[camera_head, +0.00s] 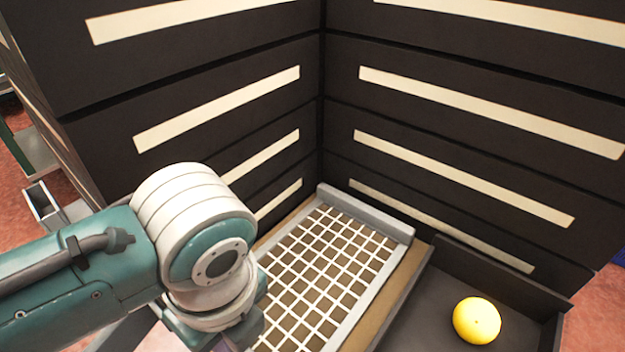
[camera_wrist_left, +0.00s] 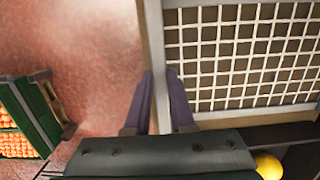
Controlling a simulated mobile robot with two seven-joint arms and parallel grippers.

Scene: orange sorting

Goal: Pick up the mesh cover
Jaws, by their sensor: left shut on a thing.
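The mesh cover (camera_head: 365,214) is a grey frame with a white wire grid, lying in the corner between two dark walls in the head view. It also fills the upper right of the left wrist view (camera_wrist_left: 153,40). My left gripper (camera_wrist_left: 160,85) is shut on the cover's frame edge, with one purple finger on each side of it. In the head view my left wrist covers the cover's near left part and the fingers are mostly hidden. My right gripper is in neither view.
A yellow-orange fruit (camera_head: 477,320) lies in a dark tray (camera_head: 425,305) right of the cover. Dark walls with cream strips (camera_head: 460,100) rise behind and to the left of the cover. A green crate of oranges (camera_wrist_left: 45,105) stands on the reddish floor (camera_wrist_left: 85,40).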

